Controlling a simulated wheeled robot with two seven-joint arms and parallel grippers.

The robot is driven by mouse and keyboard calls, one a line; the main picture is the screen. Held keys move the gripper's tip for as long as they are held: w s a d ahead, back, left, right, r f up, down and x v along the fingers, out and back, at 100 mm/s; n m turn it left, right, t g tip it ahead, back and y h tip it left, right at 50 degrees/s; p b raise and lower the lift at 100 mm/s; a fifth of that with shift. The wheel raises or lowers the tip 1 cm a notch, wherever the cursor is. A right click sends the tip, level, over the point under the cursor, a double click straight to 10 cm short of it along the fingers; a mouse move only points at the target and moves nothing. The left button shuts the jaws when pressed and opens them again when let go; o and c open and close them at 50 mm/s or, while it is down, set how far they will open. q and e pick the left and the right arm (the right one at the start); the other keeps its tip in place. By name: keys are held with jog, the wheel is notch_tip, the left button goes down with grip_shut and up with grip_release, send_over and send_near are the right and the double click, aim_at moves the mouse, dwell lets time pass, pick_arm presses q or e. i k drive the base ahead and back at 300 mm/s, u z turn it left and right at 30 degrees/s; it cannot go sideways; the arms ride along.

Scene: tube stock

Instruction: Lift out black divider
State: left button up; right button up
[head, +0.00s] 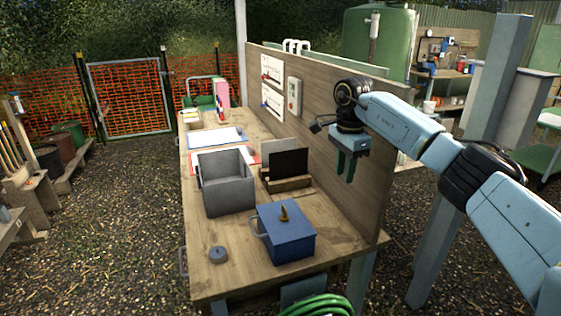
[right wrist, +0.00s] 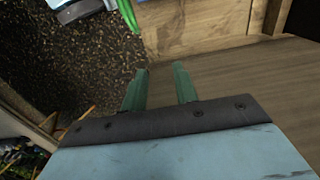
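The black divider (head: 289,163) stands upright in a wooden holder (head: 291,184) on the workbench, beside the back panel. My right gripper (head: 346,170) hangs to the right of the divider, apart from it, in front of the wooden panel. Its green fingers point down. In the right wrist view the fingers (right wrist: 160,88) stand apart with nothing between them, so it is open and empty. My left gripper is not in view.
A grey open box (head: 226,197) stands left of the divider. A blue lidded box (head: 287,243) and a small grey round piece (head: 218,255) are nearer the front. The wooden back panel (head: 320,130) borders the bench (head: 240,275) on the right.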

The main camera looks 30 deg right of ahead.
aim_at(284, 164)
jog(key=i, duration=1.05)
